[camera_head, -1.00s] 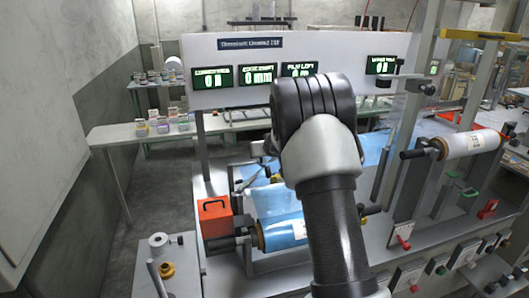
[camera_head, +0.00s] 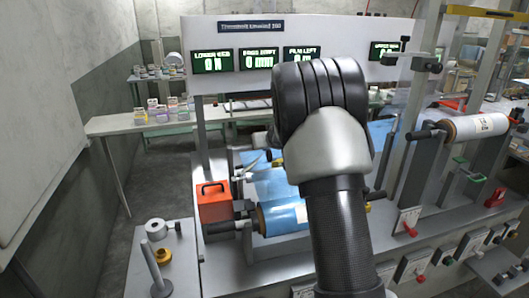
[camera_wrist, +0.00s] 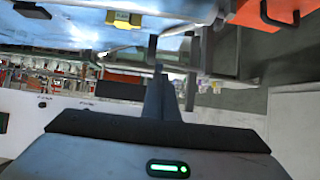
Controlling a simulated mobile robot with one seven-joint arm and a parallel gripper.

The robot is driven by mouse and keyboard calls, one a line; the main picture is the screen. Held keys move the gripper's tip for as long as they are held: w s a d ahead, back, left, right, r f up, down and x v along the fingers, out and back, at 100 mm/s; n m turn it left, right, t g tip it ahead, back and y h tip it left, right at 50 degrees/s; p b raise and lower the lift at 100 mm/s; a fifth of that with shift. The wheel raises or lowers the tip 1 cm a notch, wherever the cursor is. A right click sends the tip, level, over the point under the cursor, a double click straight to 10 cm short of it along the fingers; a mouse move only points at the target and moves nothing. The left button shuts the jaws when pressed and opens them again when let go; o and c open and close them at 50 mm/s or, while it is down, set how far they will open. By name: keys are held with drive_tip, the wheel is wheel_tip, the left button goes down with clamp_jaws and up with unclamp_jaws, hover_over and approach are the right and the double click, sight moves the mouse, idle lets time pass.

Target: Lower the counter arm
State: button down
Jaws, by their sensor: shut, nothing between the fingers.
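In the wrist view my gripper (camera_wrist: 162,95) is shut, with its dark fingers together and empty. In the head view my own arm covers the middle of the machine and hides the gripper. I cannot surely pick out the counter arm. A slim pale piece (camera_head: 253,161) sits above the blue film (camera_head: 270,185), just left of my arm, and may be part of it. In the wrist view dark bars (camera_wrist: 188,60) lie beyond the fingertips; whether they touch is unclear. A yellow block (camera_wrist: 124,19) shows near the top.
A blue film roll (camera_head: 282,217) lies across the machine front beside an orange box (camera_head: 213,202). A display panel (camera_head: 225,38) stands behind. A white roll (camera_head: 475,127) and red-handled switches (camera_head: 408,222) are at right. A side table (camera_head: 115,123) stands at left.

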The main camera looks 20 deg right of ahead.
drive_tip(key=shift+s+f+t+b, duration=0.3)
drive_tip(key=shift+f+t+b, duration=0.3)
drive_tip(key=shift+b, duration=2.2)
drive_tip(key=shift+s+f+t+b, duration=0.35)
drive_tip(key=shift+f+b, duration=0.4)
drive_tip(key=shift+b, duration=2.05)
drive_tip(key=shift+f+b, duration=0.1)
drive_tip(key=shift+b, duration=0.25)
drive_tip(key=shift+s+f, duration=0.15)
drive_tip(key=shift+f, duration=0.1)
